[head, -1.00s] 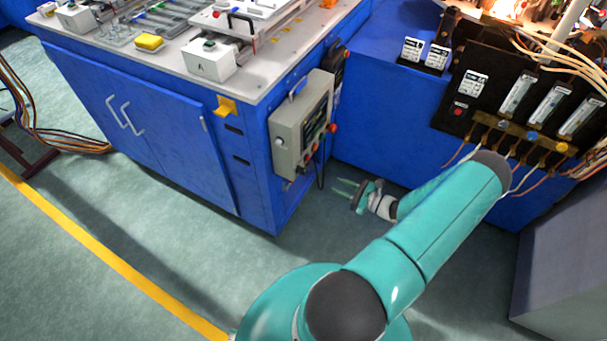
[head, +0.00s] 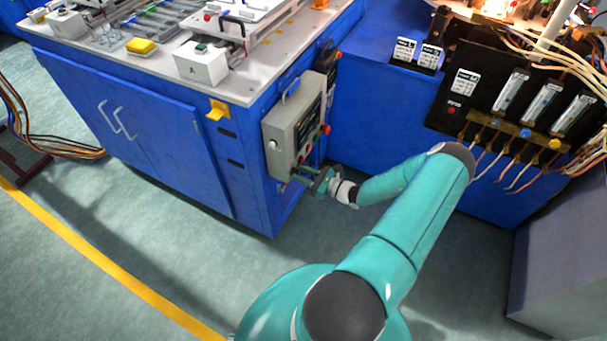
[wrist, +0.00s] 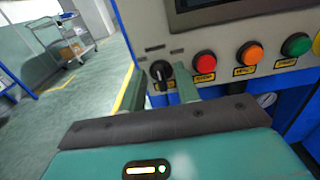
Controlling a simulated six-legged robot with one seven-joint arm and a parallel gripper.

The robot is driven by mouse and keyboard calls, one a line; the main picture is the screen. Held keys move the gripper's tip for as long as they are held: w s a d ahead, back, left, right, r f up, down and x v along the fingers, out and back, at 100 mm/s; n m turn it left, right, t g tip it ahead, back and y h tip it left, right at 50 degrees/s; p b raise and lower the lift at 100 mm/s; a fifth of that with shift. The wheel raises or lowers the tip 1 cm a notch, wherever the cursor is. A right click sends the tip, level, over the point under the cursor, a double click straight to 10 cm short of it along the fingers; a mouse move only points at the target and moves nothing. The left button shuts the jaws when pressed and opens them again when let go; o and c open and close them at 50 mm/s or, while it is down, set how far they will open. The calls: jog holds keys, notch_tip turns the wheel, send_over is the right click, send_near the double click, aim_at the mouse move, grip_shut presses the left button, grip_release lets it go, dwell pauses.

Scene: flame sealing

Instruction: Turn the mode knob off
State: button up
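The mode knob looks to be the black rotary knob (wrist: 161,72) at the left end of the button row on the grey control box (head: 282,130). The knob's pointer is seen nearly end-on, so its exact setting is hard to read. My gripper (wrist: 160,88) is open, with one green finger on each side of the knob in the wrist view. Whether the fingers touch the knob cannot be told. In the head view my gripper (head: 312,178) is at the lower edge of the box, and the knob cannot be made out there.
Right of the knob are red (wrist: 205,64), orange (wrist: 250,54) and green (wrist: 297,45) buttons, below a dark screen (wrist: 205,12). The box hangs on the side of a blue cabinet (head: 150,140). A dark panel with gauges (head: 480,100) stands at right.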

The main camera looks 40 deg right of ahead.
jog(key=shift+c, duration=0.2)
grip_shut()
jog(key=n, duration=0.4)
jog(key=shift+s+a, duration=0.1)
jog(key=shift+a, duration=0.1)
jog(key=shift+a+f+n, duration=0.1)
jog(key=shift+f+n, duration=0.05)
jog(key=shift+n, duration=2.25)
jog(key=shift+o, duration=0.2)
grip_release()
